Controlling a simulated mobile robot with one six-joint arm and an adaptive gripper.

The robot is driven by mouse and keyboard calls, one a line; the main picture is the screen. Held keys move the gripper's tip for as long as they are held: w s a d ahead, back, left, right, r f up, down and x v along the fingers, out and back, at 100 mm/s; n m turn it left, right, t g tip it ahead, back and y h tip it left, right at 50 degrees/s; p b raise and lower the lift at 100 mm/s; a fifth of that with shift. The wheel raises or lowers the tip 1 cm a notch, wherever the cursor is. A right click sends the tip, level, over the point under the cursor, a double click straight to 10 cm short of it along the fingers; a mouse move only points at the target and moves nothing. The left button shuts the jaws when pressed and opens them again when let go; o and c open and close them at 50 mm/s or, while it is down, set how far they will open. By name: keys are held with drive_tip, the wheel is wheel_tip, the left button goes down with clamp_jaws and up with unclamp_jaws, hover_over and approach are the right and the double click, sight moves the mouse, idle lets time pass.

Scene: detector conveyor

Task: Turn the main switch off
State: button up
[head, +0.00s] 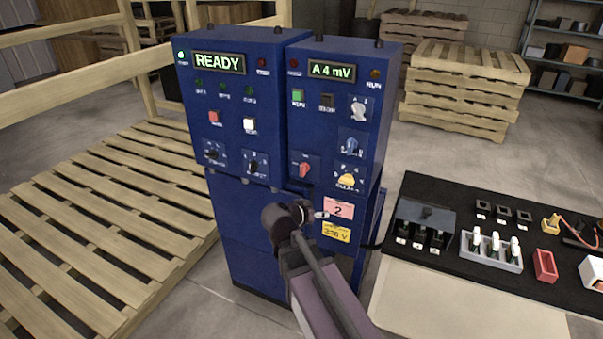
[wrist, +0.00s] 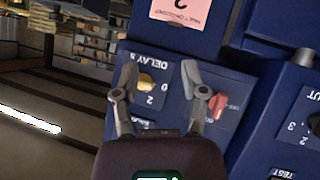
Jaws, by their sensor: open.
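Two blue control cabinets stand side by side. The right cabinet (head: 330,100) carries a red rotary knob (head: 304,169) low on its left side, which looks like the main switch, though its label is too small to read. The knob also shows in the wrist view (wrist: 217,105), just right of my right finger and apart from it. A yellow delay knob (head: 348,180) appears between my fingers in the wrist view (wrist: 147,82). My gripper (wrist: 158,75) is open and empty in front of the panel. In the head view, it (head: 316,213) is below the red knob.
The left cabinet (head: 225,100) has a READY display; the right one reads A 4 mV. A bench (head: 455,310) with a switch block, fuses and small parts stands at right. A wooden pallet platform (head: 110,210) lies left. Other knobs crowd the panel.

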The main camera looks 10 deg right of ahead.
sight(301, 167)
drive_tip(key=w+a+r+t+b, duration=0.1)
drive_tip(key=w+a+r+t, duration=0.1)
drive_tip(key=a+r+t, duration=0.1)
drive_tip(key=w+a+r+t+h+b, duration=0.1)
drive_tip(key=w+a+r+t+b, duration=0.1)
drive_tip(key=a, duration=0.4)
drive_tip(key=shift+w+r+m+t, duration=0.45)
drive_tip(key=shift+w+t, duration=0.4)
drive_tip(key=shift+t, duration=0.35)
drive_tip(key=shift+w, duration=0.15)
drive_tip(key=x, duration=1.3)
drive_tip(key=shift+w+d, duration=0.15)
drive_tip(key=shift+d, duration=0.1)
clamp_jaws()
